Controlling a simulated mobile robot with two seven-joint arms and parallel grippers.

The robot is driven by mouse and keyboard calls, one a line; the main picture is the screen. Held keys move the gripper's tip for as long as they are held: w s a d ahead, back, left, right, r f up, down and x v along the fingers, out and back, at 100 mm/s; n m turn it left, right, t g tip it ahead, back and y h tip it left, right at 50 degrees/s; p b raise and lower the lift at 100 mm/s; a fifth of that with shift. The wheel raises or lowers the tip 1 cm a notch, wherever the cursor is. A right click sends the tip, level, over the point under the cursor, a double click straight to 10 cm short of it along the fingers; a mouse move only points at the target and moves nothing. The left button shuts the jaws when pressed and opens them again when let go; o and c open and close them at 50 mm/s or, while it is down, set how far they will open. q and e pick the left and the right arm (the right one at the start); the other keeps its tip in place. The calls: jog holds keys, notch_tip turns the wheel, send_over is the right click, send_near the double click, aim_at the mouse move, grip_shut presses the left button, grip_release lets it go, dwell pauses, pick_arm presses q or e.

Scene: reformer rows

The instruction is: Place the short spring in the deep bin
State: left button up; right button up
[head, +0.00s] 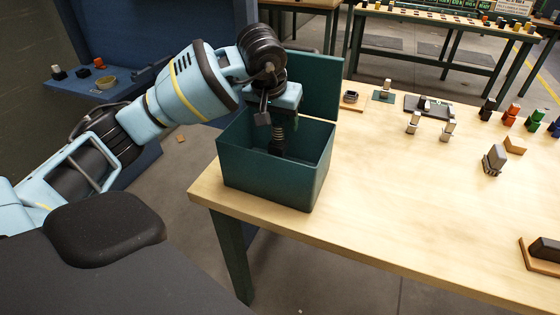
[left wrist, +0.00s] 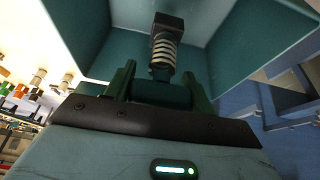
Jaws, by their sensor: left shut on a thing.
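The deep bin (head: 262,178) is a dark teal open box with a raised back panel, standing on the front left corner of the wooden table. My left gripper (head: 277,118) points down over its opening. It is shut on the short spring (head: 280,136), a dark coil with a dark block at its lower end. The spring hangs upright, its lower part below the bin's rim. In the left wrist view the spring (left wrist: 164,52) shows pale coils and a dark end block, between the green fingers (left wrist: 160,88), with the bin's walls (left wrist: 115,50) around it. My right gripper is out of view.
Small fixtures (head: 428,105) and several coloured blocks (head: 510,115) stand along the table's back. A grey-brown piece (head: 494,158) stands at right. The table (head: 400,205) is clear in front, right of the bin. A blue shelf (head: 100,90) with small items is at left.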

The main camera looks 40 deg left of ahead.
aim_at(279, 145)
pick_arm(q)
jog(key=shift+f, duration=4.1)
jog(key=shift+f, duration=0.15)
jog(key=o, duration=1.4)
jog(key=shift+r, duration=0.3)
jog(key=v, duration=1.1)
jog(key=shift+r+p, duration=0.3)
jog(key=shift+s, duration=0.15)
